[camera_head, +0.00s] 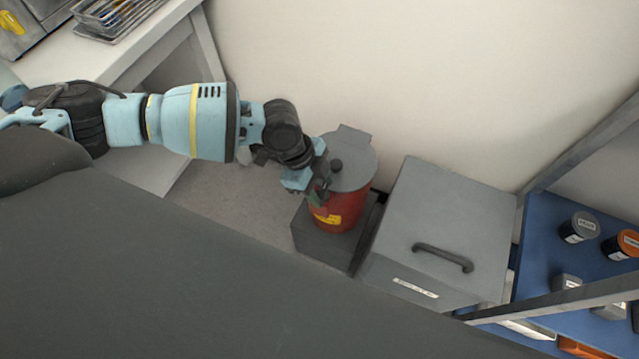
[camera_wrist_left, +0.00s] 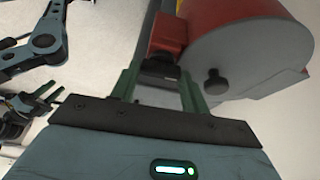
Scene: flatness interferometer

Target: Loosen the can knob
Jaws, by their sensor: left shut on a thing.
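The red can (camera_head: 327,214) has a grey lid (camera_head: 352,172) with a small black round knob (camera_head: 336,166) on top. It stands on a dark grey block. My left gripper (camera_head: 314,199) reaches the can's left side. In the left wrist view, the left gripper's green fingers (camera_wrist_left: 158,92) are shut on a dark part (camera_wrist_left: 158,73), apparently the can knob, below a red block (camera_wrist_left: 166,35) on the can's side. The lid's black knob (camera_wrist_left: 215,82) is outside the fingers. My right gripper (camera_wrist_left: 48,96) seems to show small at the left edge of the wrist view.
A grey box (camera_head: 440,218) with a dark handle stands right of the can. Beyond it is a blue shelf (camera_head: 545,225) with several jars. A white table (camera_head: 110,55) with a wire basket is upper left. A dark surface (camera_head: 200,290) fills the foreground.

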